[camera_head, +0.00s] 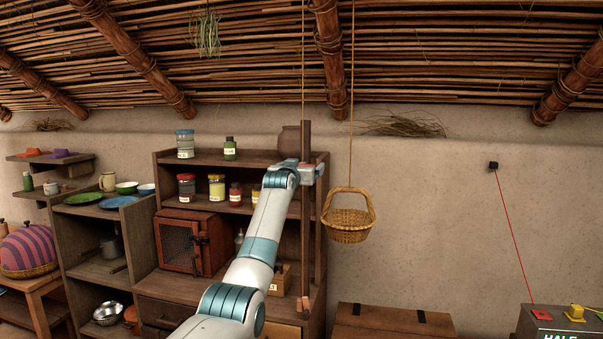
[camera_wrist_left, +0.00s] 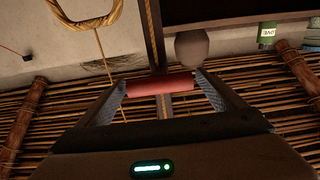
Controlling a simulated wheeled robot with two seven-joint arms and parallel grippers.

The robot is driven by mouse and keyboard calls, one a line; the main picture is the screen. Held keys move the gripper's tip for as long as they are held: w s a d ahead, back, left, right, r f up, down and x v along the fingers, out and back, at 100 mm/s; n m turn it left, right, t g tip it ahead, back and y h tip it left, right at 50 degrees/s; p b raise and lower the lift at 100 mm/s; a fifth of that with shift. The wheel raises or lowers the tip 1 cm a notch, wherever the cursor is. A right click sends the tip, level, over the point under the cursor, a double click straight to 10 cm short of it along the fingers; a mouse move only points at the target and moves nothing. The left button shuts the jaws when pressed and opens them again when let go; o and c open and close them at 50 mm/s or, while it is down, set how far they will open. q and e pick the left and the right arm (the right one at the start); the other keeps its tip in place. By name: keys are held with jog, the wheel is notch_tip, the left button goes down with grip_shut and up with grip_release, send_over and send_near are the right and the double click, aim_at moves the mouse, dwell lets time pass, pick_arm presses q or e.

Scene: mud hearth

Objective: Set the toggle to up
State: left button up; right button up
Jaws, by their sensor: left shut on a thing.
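My left gripper (camera_head: 311,174) is up at a long upright wooden bar (camera_head: 306,225) that hangs near a rope in front of the shelf. In the left wrist view the gripper's two fingers (camera_wrist_left: 160,86) are shut on a red cylindrical handle (camera_wrist_left: 160,84) that lies across the wooden bar. No part is plainly marked as the toggle. A grey box (camera_head: 560,328) at the lower right edge bears a yellow piece (camera_head: 575,312), a red piece (camera_head: 541,315) and the partly cut-off word "HALF". My right gripper is out of view.
A wicker basket (camera_head: 348,222) hangs on a rope just right of the bar. A wooden shelf (camera_head: 240,155) with jars and a small cabinet (camera_head: 190,243) stands behind my arm. A wooden chest (camera_head: 390,320) is below the basket. The wall at right is mostly bare.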

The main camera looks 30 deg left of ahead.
pick_arm(q)
jog(key=shift+r, duration=0.1)
jog(key=o, duration=1.3)
jog(key=shift+s, duration=0.1)
jog(key=shift+b+v, duration=4.1)
jog(key=shift+v, duration=4.55)
jog(key=shift+a+f, duration=0.1)
jog(key=shift+f, duration=0.15)
